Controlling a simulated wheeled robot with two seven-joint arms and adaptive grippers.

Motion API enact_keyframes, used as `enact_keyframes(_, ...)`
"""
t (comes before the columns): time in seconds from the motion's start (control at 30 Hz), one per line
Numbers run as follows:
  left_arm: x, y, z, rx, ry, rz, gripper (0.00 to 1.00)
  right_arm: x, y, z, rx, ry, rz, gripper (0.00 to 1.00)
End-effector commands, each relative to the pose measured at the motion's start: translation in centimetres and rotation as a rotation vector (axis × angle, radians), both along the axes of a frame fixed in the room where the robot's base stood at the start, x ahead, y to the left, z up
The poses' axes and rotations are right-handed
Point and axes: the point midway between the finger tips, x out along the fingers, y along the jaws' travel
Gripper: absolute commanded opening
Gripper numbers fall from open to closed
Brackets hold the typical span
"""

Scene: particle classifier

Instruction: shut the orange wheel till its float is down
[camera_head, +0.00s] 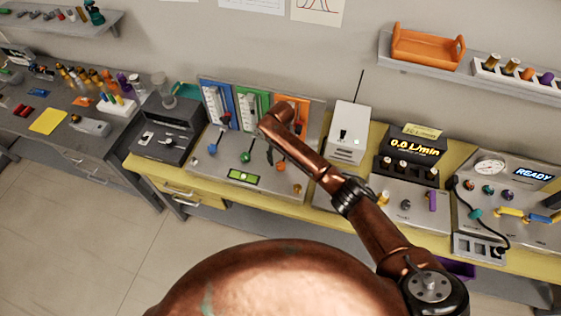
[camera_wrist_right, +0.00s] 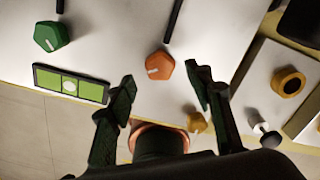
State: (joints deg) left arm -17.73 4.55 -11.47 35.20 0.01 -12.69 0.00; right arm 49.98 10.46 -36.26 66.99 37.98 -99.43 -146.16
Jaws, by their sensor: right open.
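The orange wheel (camera_wrist_right: 160,65) is a faceted knob with a white mark on the light panel. In the right wrist view it lies between and slightly beyond the fingertips of my right gripper (camera_wrist_right: 160,78), which is open, with a gap on both sides. In the head view my right arm reaches over the flow panel (camera_head: 222,172), and its hand partly covers the orange gauge plate (camera_head: 303,110). I cannot make out the orange float. My left gripper is in neither view.
A green wheel (camera_wrist_right: 51,36) and a green level (camera_wrist_right: 70,85) sit left of the orange wheel. A small yellow knob (camera_wrist_right: 197,122) is near the right finger. In the head view a blue wheel (camera_head: 212,149) is farther left, and a white box (camera_head: 350,125) stands right.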

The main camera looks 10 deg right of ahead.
Motion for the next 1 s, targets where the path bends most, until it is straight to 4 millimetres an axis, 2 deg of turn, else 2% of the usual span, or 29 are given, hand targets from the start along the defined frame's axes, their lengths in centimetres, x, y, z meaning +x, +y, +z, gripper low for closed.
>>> enact_keyframes(0.07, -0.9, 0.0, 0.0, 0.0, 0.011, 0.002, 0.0, -0.1, 0.0, -1.3, 0.0, 0.003, 0.0, 0.47)
enact_keyframes(0.17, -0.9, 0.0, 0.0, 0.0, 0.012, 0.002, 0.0, -0.1, 0.0, -2.5, 0.0, 0.001, -0.001, 0.47)
enact_keyframes(0.43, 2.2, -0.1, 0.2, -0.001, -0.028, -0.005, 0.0, 0.0, 0.0, -3.5, -0.001, -0.001, 0.001, 0.47)
enact_keyframes(0.6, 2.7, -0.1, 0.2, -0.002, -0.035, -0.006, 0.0, 0.0, 0.0, -3.5, -0.001, -0.001, 0.0, 0.47)
enact_keyframes(1.0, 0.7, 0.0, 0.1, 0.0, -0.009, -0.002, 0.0, 0.0, 0.0, -3.5, 0.0, 0.0, 0.0, 0.19)
